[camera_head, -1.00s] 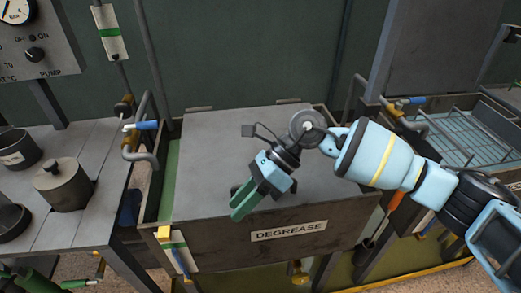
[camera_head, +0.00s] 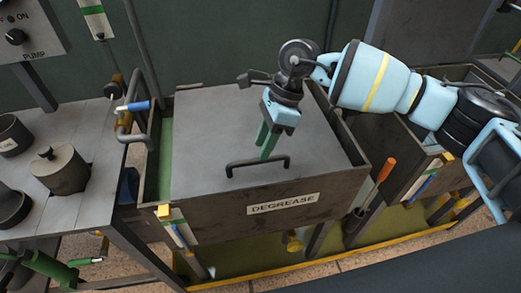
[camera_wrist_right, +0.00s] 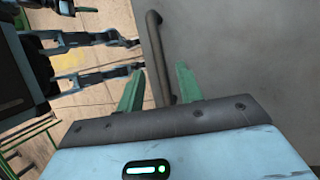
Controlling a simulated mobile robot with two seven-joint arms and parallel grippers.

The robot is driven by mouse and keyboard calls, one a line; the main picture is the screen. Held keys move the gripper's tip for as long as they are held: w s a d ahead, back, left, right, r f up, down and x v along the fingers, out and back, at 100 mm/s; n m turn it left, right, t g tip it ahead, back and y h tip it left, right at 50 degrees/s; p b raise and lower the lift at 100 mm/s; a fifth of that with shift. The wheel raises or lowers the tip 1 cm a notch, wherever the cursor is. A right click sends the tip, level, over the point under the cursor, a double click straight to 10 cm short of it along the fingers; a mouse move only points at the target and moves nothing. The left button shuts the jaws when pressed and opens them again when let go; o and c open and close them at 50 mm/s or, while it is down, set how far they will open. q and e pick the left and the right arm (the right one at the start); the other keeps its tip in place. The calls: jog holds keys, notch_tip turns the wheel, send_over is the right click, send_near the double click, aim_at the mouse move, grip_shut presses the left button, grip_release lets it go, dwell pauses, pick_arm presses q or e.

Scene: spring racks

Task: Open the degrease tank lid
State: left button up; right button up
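The degrease tank (camera_head: 330,191) carries a DEGREASE label (camera_head: 284,203) on its front wall. Its flat grey lid (camera_head: 215,135) lies shut over the top, with a dark bar handle (camera_head: 240,164) near the front edge. My right gripper (camera_head: 266,145) points down over the lid, with its green fingers just behind the handle in the head view. In the right wrist view its fingers (camera_wrist_right: 160,88) are apart, and the handle (camera_wrist_right: 156,50) shows between them. Contact with the handle cannot be told. My left gripper is not seen.
A side table (camera_head: 95,180) with a lidded pot (camera_head: 60,170) stands at the left. A pipe with a blue-handled valve (camera_head: 135,106) rises by the tank's left side. An orange-handled tool (camera_head: 386,169) stands at its right, beside another tank (camera_head: 405,175).

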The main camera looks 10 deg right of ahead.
jog(key=shift+x, duration=1.5)
grip_shut()
